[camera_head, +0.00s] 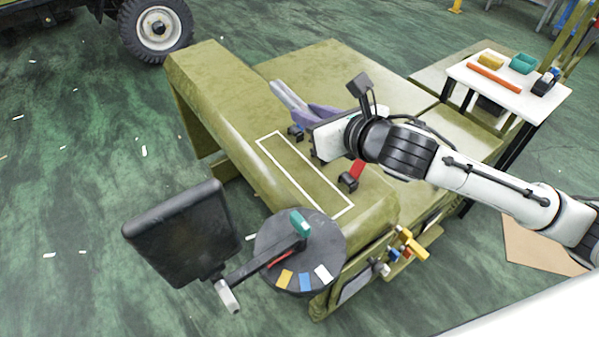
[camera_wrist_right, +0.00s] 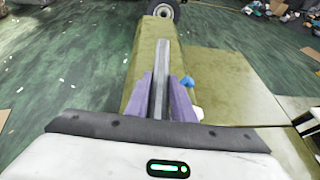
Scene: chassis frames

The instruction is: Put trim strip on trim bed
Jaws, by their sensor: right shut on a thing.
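The trim strip (camera_head: 284,93) is a long grey bar, and it also shows in the right wrist view (camera_wrist_right: 161,62), pointing away from the wrist. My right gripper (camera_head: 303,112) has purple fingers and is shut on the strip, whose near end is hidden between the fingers. The trim bed (camera_head: 303,174) appears to be the white-outlined rectangle on top of the olive-green chassis beam. It looks empty. The gripper and strip are above and to the right of its far end in the head view. My left gripper is not in view.
Black clamps (camera_head: 348,182) stand along the bed's right side, near a red piece (camera_head: 357,169). A dark round tray (camera_head: 326,254) with coloured pieces stands at the near end, beside a black screen (camera_head: 178,236). A white side table (camera_head: 508,84) holds several items.

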